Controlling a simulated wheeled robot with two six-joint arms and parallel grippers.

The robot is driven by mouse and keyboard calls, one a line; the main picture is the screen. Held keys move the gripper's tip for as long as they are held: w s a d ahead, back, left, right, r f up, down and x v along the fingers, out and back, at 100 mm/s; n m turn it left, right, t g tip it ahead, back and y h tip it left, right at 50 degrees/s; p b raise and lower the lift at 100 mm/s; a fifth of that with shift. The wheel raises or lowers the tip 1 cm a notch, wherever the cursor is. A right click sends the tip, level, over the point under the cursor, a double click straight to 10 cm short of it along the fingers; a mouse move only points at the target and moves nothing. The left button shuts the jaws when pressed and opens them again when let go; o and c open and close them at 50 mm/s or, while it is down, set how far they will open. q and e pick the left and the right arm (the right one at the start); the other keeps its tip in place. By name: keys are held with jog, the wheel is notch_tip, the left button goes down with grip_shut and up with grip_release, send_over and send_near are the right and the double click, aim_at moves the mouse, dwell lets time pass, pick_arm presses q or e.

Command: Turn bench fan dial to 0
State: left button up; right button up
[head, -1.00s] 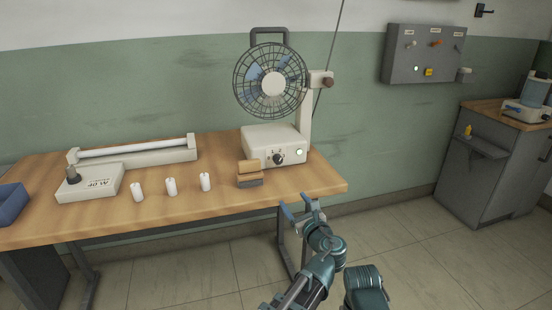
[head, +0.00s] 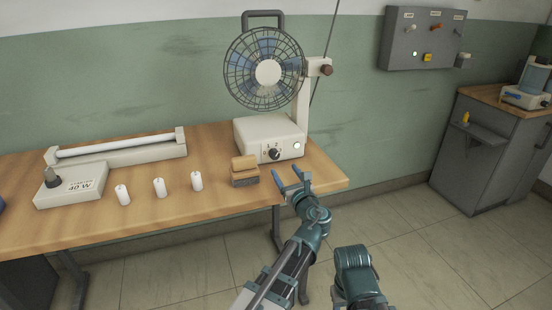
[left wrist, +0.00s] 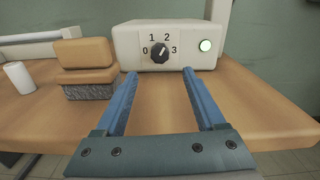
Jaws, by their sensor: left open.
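The bench fan (head: 266,73) stands at the back right of the wooden table. A round green-white light (left wrist: 205,45) glows right of the dial. My left gripper (head: 290,178) is open and empty at the table's front edge, in front of the base. Its blue fingers (left wrist: 158,88) point at the base, apart from the dial. My right gripper is out of view.
A wood-topped brush or block (head: 245,171) sits just left of my left gripper. A grey switch box (head: 425,40) hangs on the wall. The table right of the fan is bare.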

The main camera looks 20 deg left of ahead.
aim_at(276, 157)
pick_arm(q)
jog(key=x, duration=0.9)
jog(key=shift+w+a, duration=0.1)
jog(key=shift+a, duration=0.05)
grip_shut()
